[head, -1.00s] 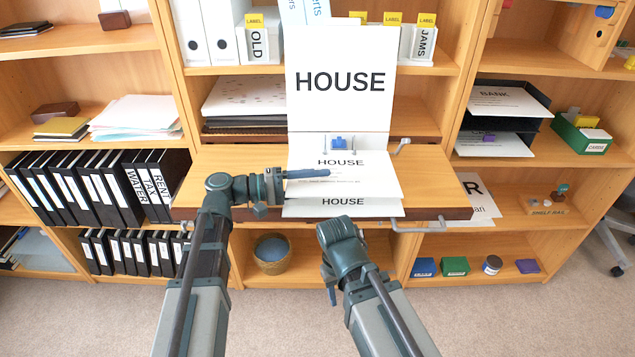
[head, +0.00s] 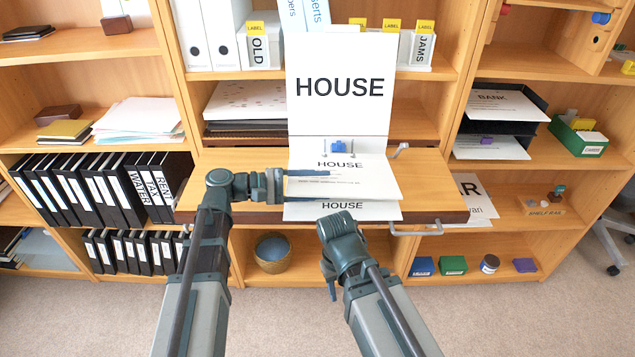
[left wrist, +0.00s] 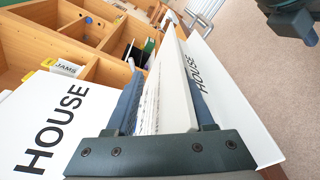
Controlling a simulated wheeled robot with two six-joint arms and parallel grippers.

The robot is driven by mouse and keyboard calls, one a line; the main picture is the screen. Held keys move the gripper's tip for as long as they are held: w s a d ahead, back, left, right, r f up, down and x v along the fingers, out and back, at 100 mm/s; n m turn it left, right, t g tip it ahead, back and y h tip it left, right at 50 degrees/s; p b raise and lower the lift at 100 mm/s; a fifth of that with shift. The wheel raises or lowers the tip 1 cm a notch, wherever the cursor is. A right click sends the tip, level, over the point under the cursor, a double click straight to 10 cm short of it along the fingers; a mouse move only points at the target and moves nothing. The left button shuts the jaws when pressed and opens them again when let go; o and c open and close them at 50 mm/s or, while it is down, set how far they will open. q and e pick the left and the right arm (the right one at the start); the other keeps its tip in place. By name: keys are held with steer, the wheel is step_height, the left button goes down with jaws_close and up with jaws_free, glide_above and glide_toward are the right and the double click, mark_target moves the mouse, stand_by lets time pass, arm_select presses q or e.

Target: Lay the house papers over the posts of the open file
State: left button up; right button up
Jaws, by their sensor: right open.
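The open HOUSE file (head: 340,87) stands on the desk board with its lid upright behind. Its two posts (head: 325,146) rise by a blue clip (head: 338,146). The white house papers (head: 375,178) lie in front of the posts, over the file's lower part; whether the posts pass through them I cannot tell. My left gripper (head: 312,186) is at the papers' left edge, fingers spread apart, one above and one lower. In the left wrist view the papers (left wrist: 175,95) lie between the fingers, with printed face showing beside one finger. My right gripper (head: 329,277) is open and empty below the board.
The desk board (head: 245,165) has bare wood left and right of the file. A metal handle (head: 418,230) sticks out at its front right. Black binders (head: 95,190) fill the left shelf. A woven basket (head: 271,252) stands below. A black tray (head: 510,140) is at right.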

mark_target(296, 189)
arm_select(q)
steer(key=shift+r+n, duration=0.1)
steer(key=shift+n, duration=0.3)
steer(key=shift+s+a+r, duration=0.1)
steer(key=shift+a, duration=0.55)
steer(key=shift+s+a+r, duration=0.1)
steer(key=shift+a, duration=0.5)
steer(key=shift+a, duration=0.1)
steer(key=shift+s+a+p, duration=0.15)
steer(key=shift+a+p, duration=0.15)
steer(key=shift+a, duration=0.85)
steer(key=shift+s+a+r, duration=0.1)
steer(key=shift+a, duration=0.55)
steer(key=shift+s+a+r, duration=0.1)
steer(key=shift+a, duration=0.5)
steer(key=shift+a, duration=0.1)
steer(key=shift+s+a+r, duration=0.1)
steer(key=shift+a, duration=1)
